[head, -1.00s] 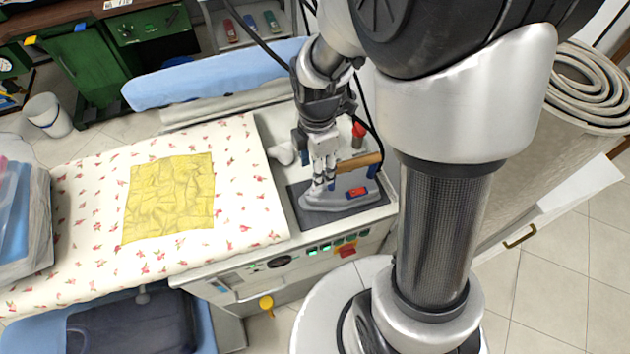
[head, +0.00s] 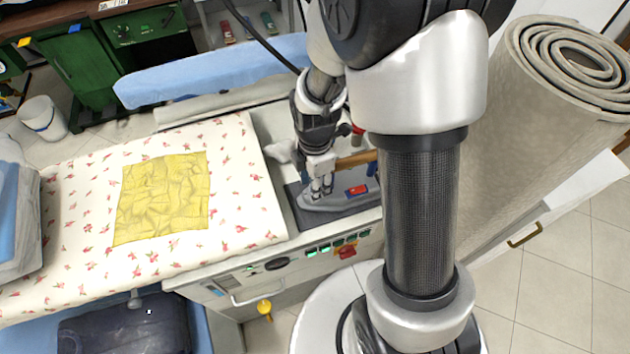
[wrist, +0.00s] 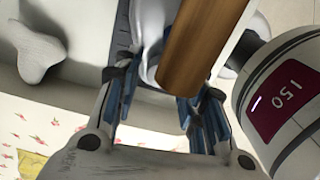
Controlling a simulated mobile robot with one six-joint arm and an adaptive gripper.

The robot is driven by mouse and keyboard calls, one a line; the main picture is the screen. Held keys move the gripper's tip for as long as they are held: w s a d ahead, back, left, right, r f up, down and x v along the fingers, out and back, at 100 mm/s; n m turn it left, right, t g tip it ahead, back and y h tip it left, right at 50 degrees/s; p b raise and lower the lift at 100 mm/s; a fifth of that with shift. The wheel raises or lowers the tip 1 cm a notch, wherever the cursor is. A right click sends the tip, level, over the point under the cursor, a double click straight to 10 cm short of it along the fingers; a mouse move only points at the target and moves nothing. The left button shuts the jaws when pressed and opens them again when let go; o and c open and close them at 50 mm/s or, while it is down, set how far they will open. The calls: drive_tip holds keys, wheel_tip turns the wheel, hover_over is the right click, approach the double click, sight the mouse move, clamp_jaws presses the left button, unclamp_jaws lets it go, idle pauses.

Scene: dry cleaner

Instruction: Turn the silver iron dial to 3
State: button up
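The silver iron (head: 328,202) rests on a dark pad (head: 296,212) at the right end of the ironing station, with a brown wooden handle (head: 357,159) and a red and blue label on its side. My gripper (head: 321,190) points down at the left part of the iron, close to the handle's left end. In the wrist view my gripper (wrist: 160,92) has its two blue-padded fingers apart, one on each side of the wooden handle (wrist: 203,45) and a pale metal part below it. The dial and its setting cannot be made out, and contact is unclear.
A panel of green switches and a red knob (head: 347,252) is on the station's front. A yellow cloth (head: 160,198) lies on the flowered board at left. In the wrist view a pale rounded body with a dark red panel (wrist: 283,98) sits close to the right finger.

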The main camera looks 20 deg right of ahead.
clamp_jaws()
drive_tip(key=shift+m+p, duration=0.4)
drive_tip(key=shift+m, duration=1.2)
drive_tip(key=shift+o, duration=1.3)
unclamp_jaws()
wheel_tip(320, 180, up, 12)
drive_tip(key=shift+r, duration=0.1)
